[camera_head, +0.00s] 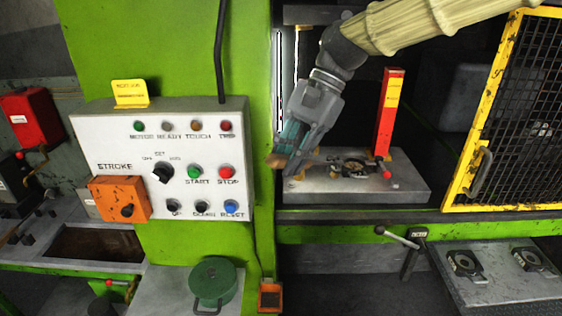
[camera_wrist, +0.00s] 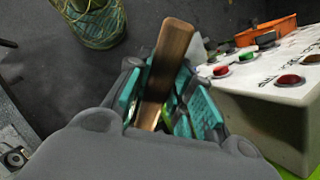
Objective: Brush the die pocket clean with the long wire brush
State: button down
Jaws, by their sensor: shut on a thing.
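My gripper (camera_head: 291,153) is shut on the wooden handle of the long wire brush, at the left side of the press opening, close to the control panel. In the wrist view the brown handle (camera_wrist: 168,62) sticks out between the teal fingers (camera_wrist: 160,105). In the head view only a short brown end of the brush (camera_head: 275,161) shows; I cannot make out its bristles. The die pocket (camera_head: 353,167) is a dark round recess in the grey die block (camera_head: 405,188), to the right of my gripper and apart from it. Its inside is too small to judge.
A red post (camera_head: 388,115) stands on the block behind the pocket. A yellow-framed mesh guard (camera_head: 510,110) stands at right. The white control panel (camera_head: 110,150) juts out at left, near my gripper.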

jog(key=shift+w+d+f, duration=0.2)
jog(key=shift+w+d, duration=0.6)
jog(key=shift+w, duration=0.45)
jog(key=shift+w+d+f, duration=0.15)
jog(key=shift+w+d, duration=0.65)
jog(key=shift+w, duration=0.5)
jog(key=shift+w+d+f, duration=0.2)
jog(key=shift+w+d, duration=0.6)
jog(key=shift+w, duration=0.45)
jog(key=shift+w+d+f, duration=0.25)
jog(key=shift+w+d, duration=0.35)
jog(key=shift+w, duration=0.25)
jog(key=shift+w+d+f, duration=0.35)
jog(key=shift+w+d, duration=0.15)
jog(key=shift+w, duration=0.3)
jog(key=shift+w+d+f, duration=0.35)
jog(key=shift+w+d, duration=0.15)
jog(key=shift+w, duration=0.3)
jog(key=shift+w+d+f, duration=0.35)
jog(key=shift+w+d, duration=0.15)
jog(key=shift+w, duration=0.3)
jog(key=shift+s+a, duration=0.1)
jog(key=shift+s, duration=0.05)
jog(key=shift+f, duration=1.05)
